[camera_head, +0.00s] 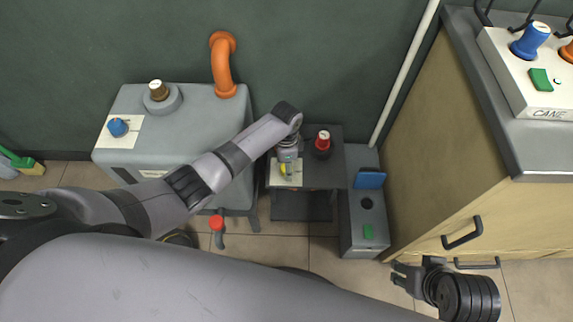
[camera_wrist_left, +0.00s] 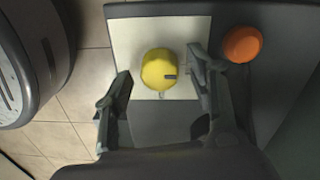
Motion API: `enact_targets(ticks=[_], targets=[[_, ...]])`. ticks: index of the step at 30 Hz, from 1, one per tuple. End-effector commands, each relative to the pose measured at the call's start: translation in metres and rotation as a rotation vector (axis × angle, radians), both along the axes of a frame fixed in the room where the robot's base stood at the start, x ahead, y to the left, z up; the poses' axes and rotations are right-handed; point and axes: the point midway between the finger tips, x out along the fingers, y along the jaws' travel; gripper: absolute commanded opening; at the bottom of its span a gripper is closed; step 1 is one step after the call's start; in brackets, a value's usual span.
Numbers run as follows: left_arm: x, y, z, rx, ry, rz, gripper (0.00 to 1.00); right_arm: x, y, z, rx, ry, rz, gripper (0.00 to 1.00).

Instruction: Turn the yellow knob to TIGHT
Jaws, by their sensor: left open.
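In the head view the yellow knob (camera_head: 284,169) shows only in part behind my left gripper (camera_head: 290,167). In the left wrist view my left gripper (camera_wrist_left: 158,82) is open, one finger on each side of the knob. The left finger stands clear of it; the right one is closer, with a small gap. No TIGHT lettering is readable. My right gripper (camera_head: 396,275) hangs at lower right, away from the knob; its opening is unclear.
A red knob (camera_head: 323,140) stands right of the yellow one on the same dark unit (camera_head: 333,171); it looks orange in the wrist view (camera_wrist_left: 241,44). A grey machine (camera_head: 190,118) with an orange pipe stands left. A grey box (camera_head: 352,220) and wooden cabinet (camera_head: 440,150) stand right.

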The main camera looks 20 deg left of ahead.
Motion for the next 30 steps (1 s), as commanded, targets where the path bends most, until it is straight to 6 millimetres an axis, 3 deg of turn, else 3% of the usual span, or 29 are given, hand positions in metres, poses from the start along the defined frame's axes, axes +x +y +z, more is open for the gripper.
enact_targets(ticks=[3, 24, 30], targets=[[0.0002, -0.0001, 0.0005, 0.0, 0.0, 0.0, 0.52, 0.0, -0.0001, 0.0001, 0.0, 0.0, 0.0, 0.4], [0.0003, 0.0001, 0.0006, 0.0, -0.001, 0.0, 0.05, -0.0001, 0.0001, -0.0003, 0.0, 0.001, 0.0, 0.4], [0.0003, 0.0003, 0.0009, 0.0, -0.001, -0.008, 0.04, 0.0, 0.0001, 0.0004, 0.0, 0.001, 0.0, 0.4]])
